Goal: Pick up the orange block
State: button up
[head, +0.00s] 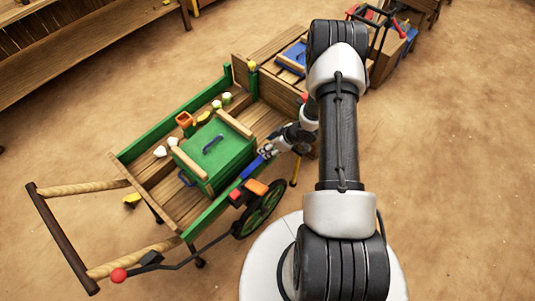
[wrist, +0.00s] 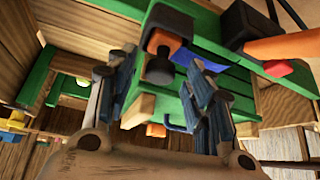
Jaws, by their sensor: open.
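An orange block (head: 257,187) sits at the near side of the green cart, above the wheel and beside a small red piece (head: 236,197). My gripper (head: 268,152) is over the cart's near side rail, just above and apart from the orange block in the head view. In the wrist view my gripper (wrist: 165,92) has its two fingers spread with nothing held between them. An orange piece (wrist: 285,47) with red by it shows at the upper right there; I cannot tell for sure that it is the block.
The cart holds a green chest (head: 222,150) with a blue handle, an orange open box (head: 184,119) and several small pieces. The cart's wheel (head: 262,210) is below the block. A wooden bench (head: 80,40) stands at the upper left. Sandy floor lies free at the right.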

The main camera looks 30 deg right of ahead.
jog(key=shift+x, duration=0.9)
jog(key=shift+r, duration=0.1)
grip_shut()
